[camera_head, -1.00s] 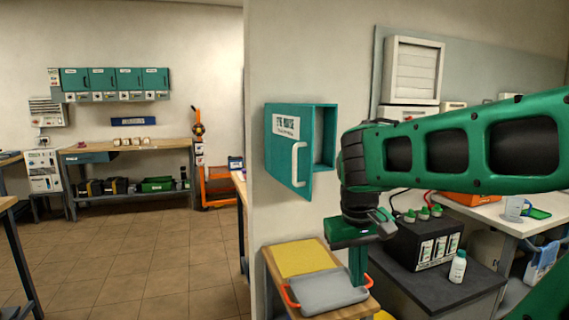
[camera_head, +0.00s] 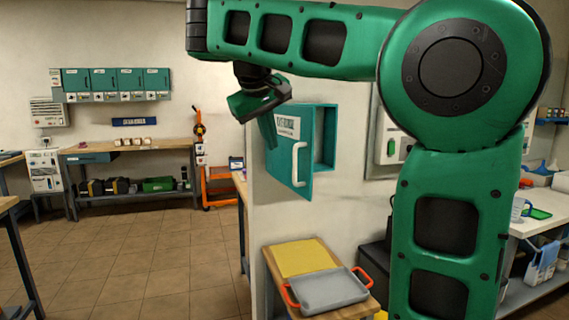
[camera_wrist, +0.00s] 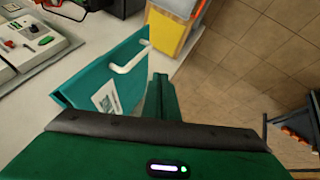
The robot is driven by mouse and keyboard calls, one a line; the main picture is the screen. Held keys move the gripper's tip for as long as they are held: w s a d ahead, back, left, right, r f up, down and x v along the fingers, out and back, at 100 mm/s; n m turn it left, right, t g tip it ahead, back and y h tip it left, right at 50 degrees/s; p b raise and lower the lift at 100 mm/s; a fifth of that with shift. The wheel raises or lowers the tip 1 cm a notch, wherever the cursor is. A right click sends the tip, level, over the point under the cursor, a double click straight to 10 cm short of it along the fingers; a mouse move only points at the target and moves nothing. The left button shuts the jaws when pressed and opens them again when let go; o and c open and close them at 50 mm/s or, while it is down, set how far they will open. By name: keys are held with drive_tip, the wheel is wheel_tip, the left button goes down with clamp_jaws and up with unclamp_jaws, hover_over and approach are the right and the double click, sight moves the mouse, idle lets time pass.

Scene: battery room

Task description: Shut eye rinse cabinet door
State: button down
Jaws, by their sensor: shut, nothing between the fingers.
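The teal eye rinse cabinet (camera_head: 326,138) is on the wall, and its door (camera_head: 283,165) stands open, swung out to the left. A white handle (camera_head: 297,164) and a white label are on the door's face. My gripper (camera_head: 270,140) is shut and empty, at the door's upper left in the head view. In the wrist view the shut fingers (camera_wrist: 160,95) are beside the door (camera_wrist: 85,84), on its outer side near the handle (camera_wrist: 130,58). I cannot tell whether they touch the door.
Below the cabinet, a small table holds a yellow mat (camera_head: 300,257) and a grey tray (camera_head: 330,291) with orange handles. A long workbench (camera_head: 130,150) stands at the far wall. The tiled floor (camera_head: 150,250) on the left is clear.

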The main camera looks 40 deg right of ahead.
drive_tip(key=w+d+f, duration=0.3)
drive_tip(key=d+f, duration=0.4)
drive_tip(key=d, duration=0.1)
drive_tip(key=shift+w, duration=0.3)
idle(0.3)
